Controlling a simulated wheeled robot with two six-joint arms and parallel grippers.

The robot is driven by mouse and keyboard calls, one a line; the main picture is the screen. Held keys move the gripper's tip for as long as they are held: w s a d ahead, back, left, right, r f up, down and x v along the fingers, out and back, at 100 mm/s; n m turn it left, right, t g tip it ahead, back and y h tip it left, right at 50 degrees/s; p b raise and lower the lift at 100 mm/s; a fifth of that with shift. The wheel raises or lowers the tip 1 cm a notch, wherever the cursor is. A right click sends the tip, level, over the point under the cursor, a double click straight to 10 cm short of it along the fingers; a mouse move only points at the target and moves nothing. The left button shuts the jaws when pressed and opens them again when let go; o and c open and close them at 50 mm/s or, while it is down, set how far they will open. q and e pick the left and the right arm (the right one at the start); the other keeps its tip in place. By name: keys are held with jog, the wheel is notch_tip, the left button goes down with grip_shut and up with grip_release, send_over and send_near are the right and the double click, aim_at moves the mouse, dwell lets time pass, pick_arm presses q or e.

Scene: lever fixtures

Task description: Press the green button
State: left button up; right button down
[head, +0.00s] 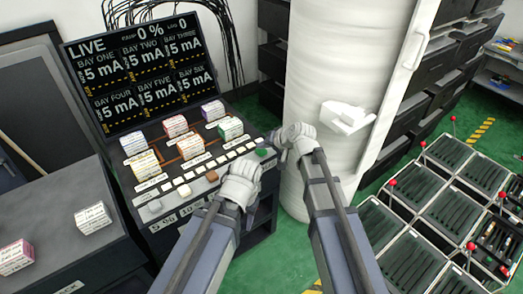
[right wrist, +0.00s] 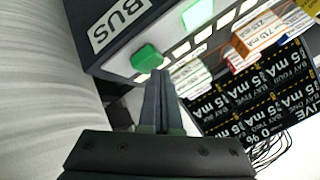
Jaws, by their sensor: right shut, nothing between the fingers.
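The green button (right wrist: 147,57) is a raised knob on the edge of the dark console, near the white "BUS" label. In the head view the green button (head: 263,152) is at the right end of the console's button row. My right gripper (right wrist: 161,74) is shut and empty, its fingertips just beside and below the button in the right wrist view. Whether they touch it I cannot tell. In the head view my right gripper (head: 280,144) is at the console's right edge. My left gripper (head: 246,166) is over the front of the console; its fingers are unclear.
The console screen (head: 142,72) reads LIVE with bay values. Several coloured labelled blocks (head: 175,127) stand on the console. A white cylinder (head: 325,80) stands close to the right of my right gripper. Racks of dark trays (head: 425,215) are at the right.

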aim_at(263, 152)
jog(key=shift+f+b, duration=0.3)
jog(key=shift+r, duration=0.1)
dwell(0.3)
jog(key=shift+r+p, duration=0.9)
jog(key=shift+p, duration=0.15)
notch_tip(263, 152, up, 6)
jog(key=p, duration=0.6)
dwell(5.3)
